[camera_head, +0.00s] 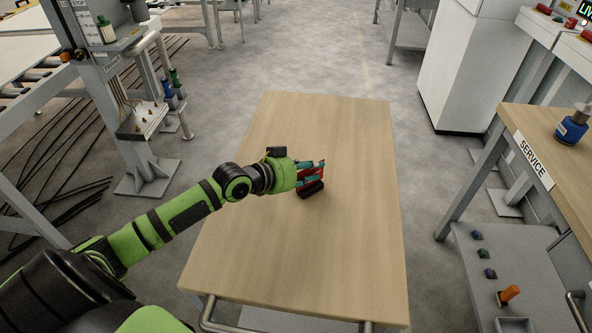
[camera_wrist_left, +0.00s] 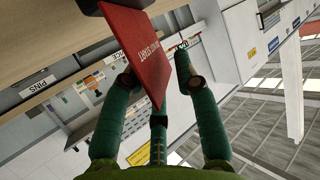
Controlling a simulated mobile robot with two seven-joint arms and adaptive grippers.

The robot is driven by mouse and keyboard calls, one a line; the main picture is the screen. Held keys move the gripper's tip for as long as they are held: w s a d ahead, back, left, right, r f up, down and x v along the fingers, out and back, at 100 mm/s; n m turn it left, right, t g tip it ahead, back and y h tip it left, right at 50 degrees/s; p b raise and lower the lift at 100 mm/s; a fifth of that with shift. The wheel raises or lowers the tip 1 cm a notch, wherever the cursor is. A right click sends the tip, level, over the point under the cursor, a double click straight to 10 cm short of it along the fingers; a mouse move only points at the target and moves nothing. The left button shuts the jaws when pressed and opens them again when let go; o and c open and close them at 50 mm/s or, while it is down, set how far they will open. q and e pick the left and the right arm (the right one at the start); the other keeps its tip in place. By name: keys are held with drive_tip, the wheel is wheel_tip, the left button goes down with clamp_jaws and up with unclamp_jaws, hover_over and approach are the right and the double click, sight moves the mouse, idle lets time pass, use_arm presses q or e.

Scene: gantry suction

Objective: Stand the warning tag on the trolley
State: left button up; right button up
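The warning tag (camera_head: 313,171) is a red plate on a black base (camera_head: 311,189). It appears to stand with its base on the wooden top of the trolley (camera_head: 320,245), near the middle. My left gripper (camera_head: 308,172) reaches in from the left, and its teal fingers partly hide the plate. In the left wrist view, the red tag (camera_wrist_left: 140,45) with white lettering lies between the spread fingers (camera_wrist_left: 155,75). A gap shows between the plate and the finger on the right; contact on the other side is unclear. My right gripper is out of view.
The rest of the trolley top is bare. A service bench (camera_head: 556,150) with a blue bottle (camera_head: 572,128) stands at the right. A grey post (camera_head: 120,110) and a roller conveyor (camera_head: 30,85) stand at the left, with cables on the floor. A white cabinet (camera_head: 475,65) is behind.

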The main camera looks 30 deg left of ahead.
use_arm(q)
drive_tip(key=v, duration=1.1)
drive_tip(key=shift+s, duration=0.35)
drive_tip(key=shift+a, duration=0.15)
